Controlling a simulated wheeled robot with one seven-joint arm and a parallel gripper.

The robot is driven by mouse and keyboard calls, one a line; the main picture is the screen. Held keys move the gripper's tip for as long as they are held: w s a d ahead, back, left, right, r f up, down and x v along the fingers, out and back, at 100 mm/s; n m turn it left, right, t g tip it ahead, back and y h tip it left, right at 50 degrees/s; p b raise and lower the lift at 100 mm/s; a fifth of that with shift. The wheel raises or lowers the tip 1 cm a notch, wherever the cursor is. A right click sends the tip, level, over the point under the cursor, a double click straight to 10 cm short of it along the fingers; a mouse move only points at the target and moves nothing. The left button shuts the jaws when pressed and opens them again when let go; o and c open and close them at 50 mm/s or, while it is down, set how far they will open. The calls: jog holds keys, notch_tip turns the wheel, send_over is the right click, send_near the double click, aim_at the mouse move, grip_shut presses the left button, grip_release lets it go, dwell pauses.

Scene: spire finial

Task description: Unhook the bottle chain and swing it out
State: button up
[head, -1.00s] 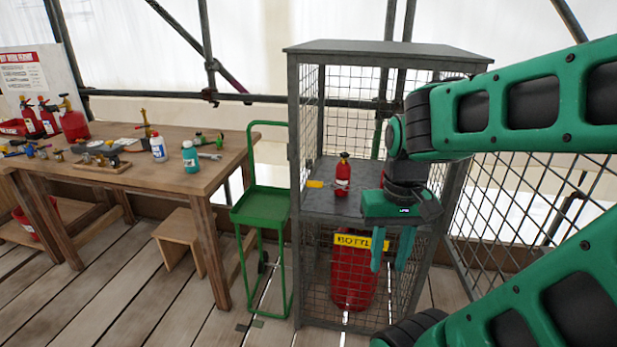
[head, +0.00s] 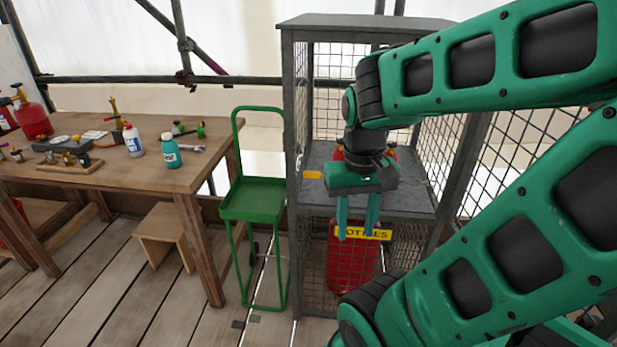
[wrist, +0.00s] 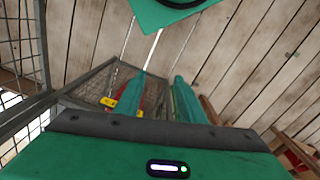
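A grey mesh cage (head: 286,130) stands right of centre in the head view. A large red bottle (head: 350,272) is in its lower part, behind mesh. A yellow BOTTLES sign (head: 384,235) hangs on the front, partly hidden by my fingers. I cannot make out the bottle chain or its hook in either view. My gripper (head: 357,236) points down at the cage front, fingers apart with nothing seen between them. I cannot tell whether it touches the sign. In the wrist view the fingers (wrist: 160,78) show above the cage, with yellow patches (wrist: 108,101) beside the left finger.
A green trolley (head: 254,200) stands just left of the cage. A yellow tag (head: 312,175) is on the cage shelf. Plank floor is clear in front.

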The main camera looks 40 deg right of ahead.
jog(key=w+d+f+g+h, duration=0.3)
jog(key=w+d+f+h, duration=0.1)
jog(key=w+d+f, duration=0.4)
jog(key=n+t+h, duration=0.9)
jog(key=n+h, duration=0.1)
jog(key=h, duration=0.3)
send_near(310, 177)
jog(key=shift+d+r, duration=0.1)
jog(key=shift+d, duration=0.25)
jog(key=shift+w, duration=0.1)
jog(key=x, duration=1)
jog(key=shift+w+d, duration=0.1)
jog(key=shift+d, duration=0.15)
